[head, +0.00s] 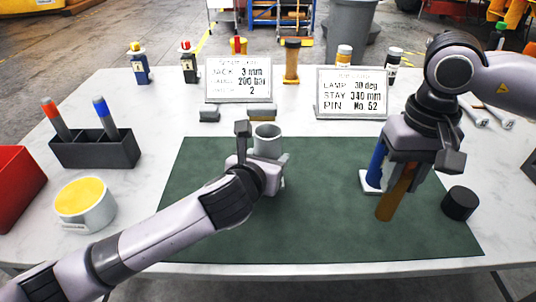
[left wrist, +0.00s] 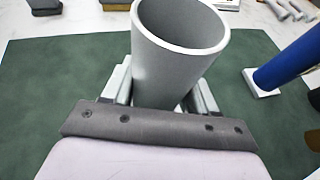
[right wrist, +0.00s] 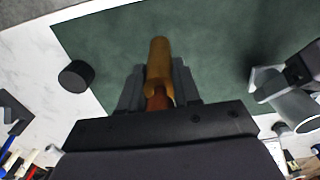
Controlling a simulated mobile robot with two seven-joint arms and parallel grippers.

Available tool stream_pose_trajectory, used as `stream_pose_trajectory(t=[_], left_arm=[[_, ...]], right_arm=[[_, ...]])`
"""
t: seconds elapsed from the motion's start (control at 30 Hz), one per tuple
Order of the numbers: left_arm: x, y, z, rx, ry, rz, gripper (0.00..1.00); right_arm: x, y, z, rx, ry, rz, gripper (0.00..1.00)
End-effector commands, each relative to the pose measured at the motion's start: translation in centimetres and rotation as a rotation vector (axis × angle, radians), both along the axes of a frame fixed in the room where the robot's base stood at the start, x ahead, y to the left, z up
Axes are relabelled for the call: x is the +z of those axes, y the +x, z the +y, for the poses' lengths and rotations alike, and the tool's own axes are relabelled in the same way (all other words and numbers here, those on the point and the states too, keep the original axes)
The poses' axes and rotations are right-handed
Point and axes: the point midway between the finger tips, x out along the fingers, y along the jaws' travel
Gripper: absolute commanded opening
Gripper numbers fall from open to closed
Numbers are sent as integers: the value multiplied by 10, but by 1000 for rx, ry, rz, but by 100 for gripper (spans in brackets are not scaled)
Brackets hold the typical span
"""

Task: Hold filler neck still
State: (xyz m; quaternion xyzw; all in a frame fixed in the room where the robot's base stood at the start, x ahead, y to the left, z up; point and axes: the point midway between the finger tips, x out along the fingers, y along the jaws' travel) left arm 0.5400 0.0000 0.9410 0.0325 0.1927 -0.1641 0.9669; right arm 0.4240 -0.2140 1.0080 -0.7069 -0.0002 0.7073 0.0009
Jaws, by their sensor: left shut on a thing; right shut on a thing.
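The filler neck, a grey open-topped tube (head: 267,140), stands upright on the green mat (head: 310,225). It fills the middle of the left wrist view (left wrist: 178,55), where its hollow rim faces up. My left gripper (head: 264,162) is shut on the tube, with one finger on each side of it. Its lower end is hidden behind the gripper. My right gripper (head: 402,168) is shut on a brown-orange stick-like piece (head: 397,195), pointing down over the mat. The piece also shows between the fingers in the right wrist view (right wrist: 159,65).
A blue cylinder on a white base (head: 370,183) stands close beside my right gripper. A black cylinder (head: 460,203) is to its right. A dark pen holder (head: 95,152), a yellow-topped tin (head: 84,205) and a red bin (head: 18,185) are at left. Two sign boards (head: 352,93) stand behind.

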Motion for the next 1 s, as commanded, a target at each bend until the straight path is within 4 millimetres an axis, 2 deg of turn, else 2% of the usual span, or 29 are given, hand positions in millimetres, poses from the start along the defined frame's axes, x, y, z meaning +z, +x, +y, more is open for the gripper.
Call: stream_pose_trajectory(t=[0.2,0.67,1.0], left_arm=[[-8,0,0,-2,-1,-4,12],[-10,0,0,-1,0,-3,12],[-24,0,0,-1,0,-3,12]], right_arm=[[-3,0,0,0,0,0,1],[-4,0,0,0,0,0,1],[-5,0,0,0,0,0,1]])
